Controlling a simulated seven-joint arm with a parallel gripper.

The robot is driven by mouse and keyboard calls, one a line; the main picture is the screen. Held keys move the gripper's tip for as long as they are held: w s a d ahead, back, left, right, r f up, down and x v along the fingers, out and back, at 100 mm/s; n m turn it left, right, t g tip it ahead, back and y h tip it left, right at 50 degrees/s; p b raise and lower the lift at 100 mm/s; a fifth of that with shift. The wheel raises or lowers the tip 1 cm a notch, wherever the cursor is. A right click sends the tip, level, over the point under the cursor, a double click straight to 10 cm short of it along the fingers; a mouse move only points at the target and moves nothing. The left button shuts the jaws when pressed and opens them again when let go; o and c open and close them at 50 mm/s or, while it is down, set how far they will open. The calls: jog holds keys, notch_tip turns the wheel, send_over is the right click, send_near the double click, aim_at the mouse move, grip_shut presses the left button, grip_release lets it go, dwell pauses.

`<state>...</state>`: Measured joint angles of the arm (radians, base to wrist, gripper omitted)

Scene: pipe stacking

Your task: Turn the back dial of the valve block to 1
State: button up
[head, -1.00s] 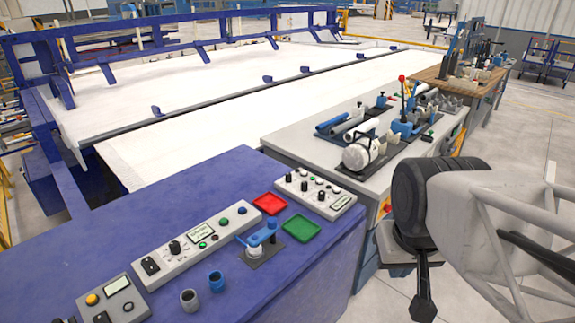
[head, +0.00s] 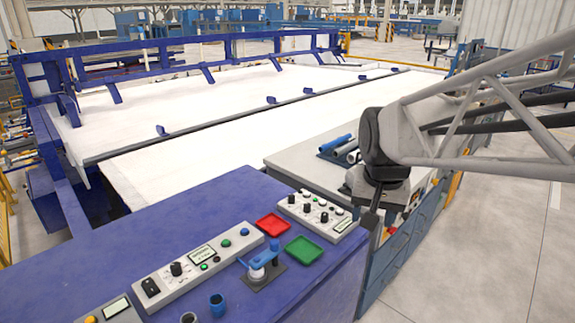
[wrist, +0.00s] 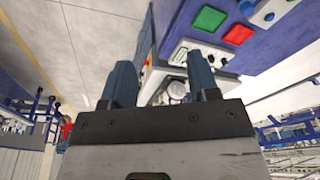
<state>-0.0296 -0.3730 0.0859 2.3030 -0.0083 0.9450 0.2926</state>
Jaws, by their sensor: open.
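No part is labelled as the valve block. A grey box (head: 316,214) at the back right corner of the blue desk carries several black dials in a row and a small display. A blue-handled fitting (head: 263,262) stands on a dark plate nearer the front. The dial numbers are too small to read. My gripper (wrist: 162,82) is open and empty, with its two dark blue fingers apart. In the head view it hangs beside the desk's right edge, to the right of the grey box. The grey box (wrist: 196,54) shows partly beyond the fingers in the wrist view.
A red tray (head: 273,224) and a green tray (head: 304,250) lie beside the grey box. A longer grey panel (head: 198,265) and a blue cup-like part (head: 217,304) are on the desk. A grey bench with pipes (head: 338,150) stands behind. Open floor lies to the right.

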jog(key=w+a+m, duration=0.2)
jog(key=w+a, duration=0.1)
jog(key=w, duration=1.2)
jog(key=m+g, duration=0.2)
jog(key=m, duration=0.6)
send_over(291, 196)
notch_tip(291, 196, down, 23)
jog(key=shift+s+d+f, duration=0.1)
jog(key=shift+f, duration=0.1)
jog(key=shift+w+f, duration=0.25)
jog(key=shift+f, duration=0.05)
jog(key=shift+f, duration=0.1)
jog(key=shift+f, duration=3.8)
jog(key=c, duration=0.9)
